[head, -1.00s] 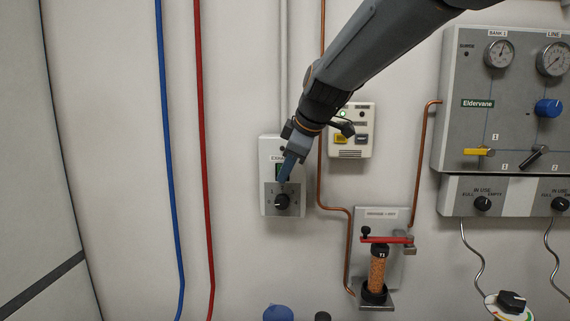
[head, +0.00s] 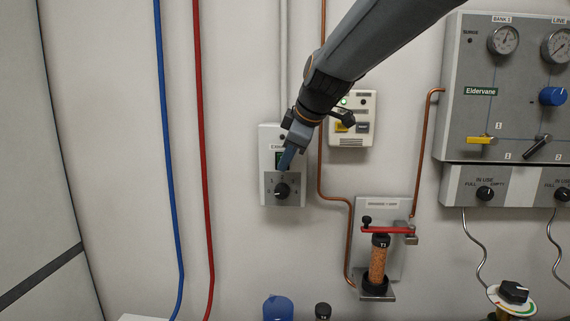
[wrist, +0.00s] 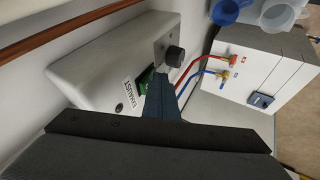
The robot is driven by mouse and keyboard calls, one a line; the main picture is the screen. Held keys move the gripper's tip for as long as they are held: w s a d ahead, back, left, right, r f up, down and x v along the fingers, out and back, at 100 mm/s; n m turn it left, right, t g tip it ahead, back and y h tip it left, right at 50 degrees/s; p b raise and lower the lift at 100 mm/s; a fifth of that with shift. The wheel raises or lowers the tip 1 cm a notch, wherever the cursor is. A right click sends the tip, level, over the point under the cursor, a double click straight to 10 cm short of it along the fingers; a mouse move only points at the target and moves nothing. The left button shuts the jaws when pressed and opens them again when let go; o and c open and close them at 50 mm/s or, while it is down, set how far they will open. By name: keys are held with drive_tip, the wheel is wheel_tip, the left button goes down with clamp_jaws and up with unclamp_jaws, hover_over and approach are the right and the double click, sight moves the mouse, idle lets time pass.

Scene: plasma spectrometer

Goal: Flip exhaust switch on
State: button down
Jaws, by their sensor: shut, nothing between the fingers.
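The white exhaust control box (head: 267,137) hangs on the wall, its label partly covered in the head view. The "EXHAUST" lettering (wrist: 118,94) reads in the wrist view. A green switch (wrist: 147,78) shows beside my fingers, partly hidden by them. A black rotary knob (head: 282,190) with a numbered dial sits below the switch; it also shows in the wrist view (wrist: 175,54). My gripper (head: 285,168) is shut and empty, its blue-grey fingertips in front of the box between switch and knob. I cannot tell whether they touch it or which way the switch is set.
A white box with yellow and grey buttons (head: 363,128) is just right of my wrist. A copper pipe (head: 320,170) runs between the two boxes. A column with a red lever (head: 387,230) stands lower right. Blue and red pipes (head: 204,170) run at left, with clear wall between.

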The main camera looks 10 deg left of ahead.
drive_tip(key=shift+r, duration=0.15)
drive_tip(key=shift+r+p, duration=0.4)
drive_tip(key=shift+r, duration=0.4)
drive_tip(key=s+f+b+v, duration=0.1)
drive_tip(key=s+b+v, duration=0.1)
drive_tip(key=v, duration=1)
drive_tip(key=shift+s+a+b, duration=0.2)
drive_tip(key=shift+s+b, duration=0.15)
drive_tip(key=shift+b, duration=0.1)
drive_tip(key=shift+f+p, duration=0.1)
drive_tip(key=shift+p, duration=0.45)
drive_tip(key=shift+s+f+g+p, duration=0.1)
drive_tip(key=shift+f+g+p, duration=0.2)
drive_tip(key=shift+f+p, duration=0.45)
drive_tip(key=shift+a, duration=0.1)
